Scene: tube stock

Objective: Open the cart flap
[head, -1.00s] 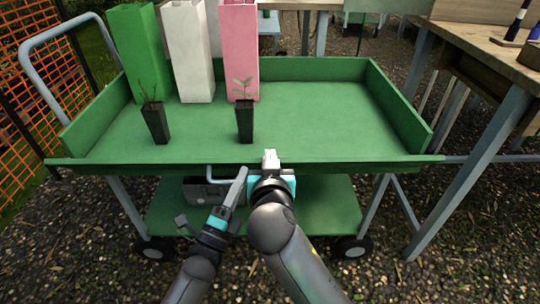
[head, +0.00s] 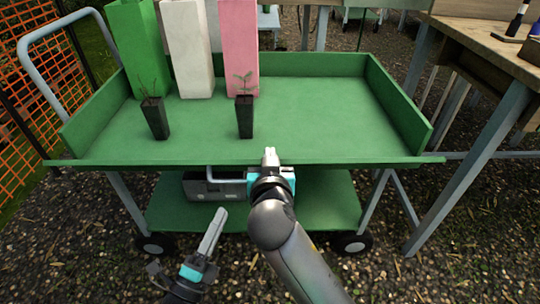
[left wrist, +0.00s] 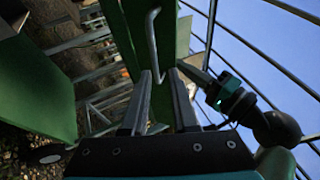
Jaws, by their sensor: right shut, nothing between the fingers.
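The green cart (head: 310,115) stands in front of me, with raised walls at the back and both sides. Its front flap (head: 350,161) shows only as a thin green edge about level with the deck; its exact angle is unclear. A grey bar handle (head: 207,172) shows just under this edge, and also in the left wrist view (left wrist: 151,35), beyond the fingers. My left gripper (head: 220,212) is open and empty, below and apart from the handle; its fingers show in the left wrist view (left wrist: 160,73). My right gripper (head: 270,151) is shut and empty at the front edge's middle.
Two potted seedlings (head: 155,120) (head: 245,118) stand on the deck. Green (head: 138,50), white (head: 188,50) and pink (head: 238,45) tall boxes stand behind them. A grey box (head: 215,188) sits on the lower shelf. A wooden table (head: 490,50) stands close at the right.

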